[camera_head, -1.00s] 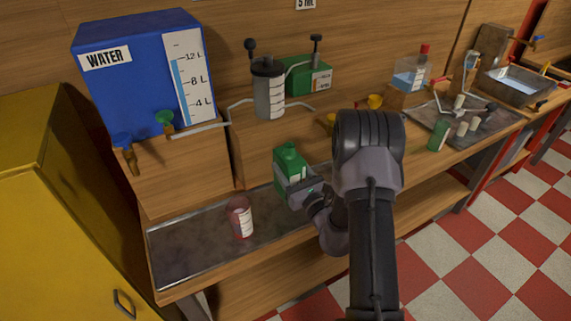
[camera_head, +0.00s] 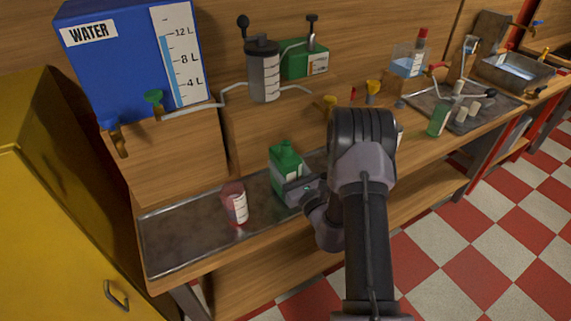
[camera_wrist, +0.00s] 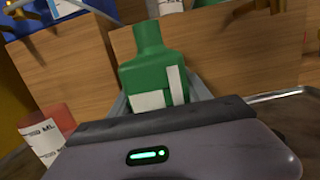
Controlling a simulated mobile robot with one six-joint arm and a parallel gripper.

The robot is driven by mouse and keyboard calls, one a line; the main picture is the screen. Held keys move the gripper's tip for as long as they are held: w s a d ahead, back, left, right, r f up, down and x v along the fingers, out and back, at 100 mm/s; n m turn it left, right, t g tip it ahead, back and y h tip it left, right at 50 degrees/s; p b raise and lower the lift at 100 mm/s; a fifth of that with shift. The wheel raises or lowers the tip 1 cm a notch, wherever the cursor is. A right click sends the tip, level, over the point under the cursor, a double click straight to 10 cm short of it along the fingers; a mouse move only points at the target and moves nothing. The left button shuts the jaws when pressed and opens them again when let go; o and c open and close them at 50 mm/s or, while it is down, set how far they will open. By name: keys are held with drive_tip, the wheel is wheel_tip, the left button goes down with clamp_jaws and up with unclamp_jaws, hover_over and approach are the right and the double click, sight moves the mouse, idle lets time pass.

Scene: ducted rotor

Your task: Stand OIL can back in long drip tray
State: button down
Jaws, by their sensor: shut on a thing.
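The green OIL can (camera_head: 287,169) has a white label and a short neck. It stands roughly upright over the right part of the long metal drip tray (camera_head: 180,248). My gripper (camera_head: 293,190) is shut on the can from the front right. In the wrist view the can (camera_wrist: 152,72) sits between the jaws (camera_wrist: 155,106), leaning slightly. The can's base is hidden by my gripper, so I cannot tell whether it touches the tray.
A red measuring cup (camera_head: 235,204) stands in the tray left of the can; it also shows in the wrist view (camera_wrist: 45,134). A wooden block with the blue WATER tank (camera_head: 130,60) rises behind. A grey pump canister (camera_head: 263,72) stands on the wooden step. Bare tray lies left of the cup.

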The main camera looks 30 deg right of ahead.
drive_tip(key=shift+f+b, duration=0.35)
drive_tip(key=shift+f, duration=0.05)
drive_tip(key=shift+c, duration=2)
unclamp_jaws()
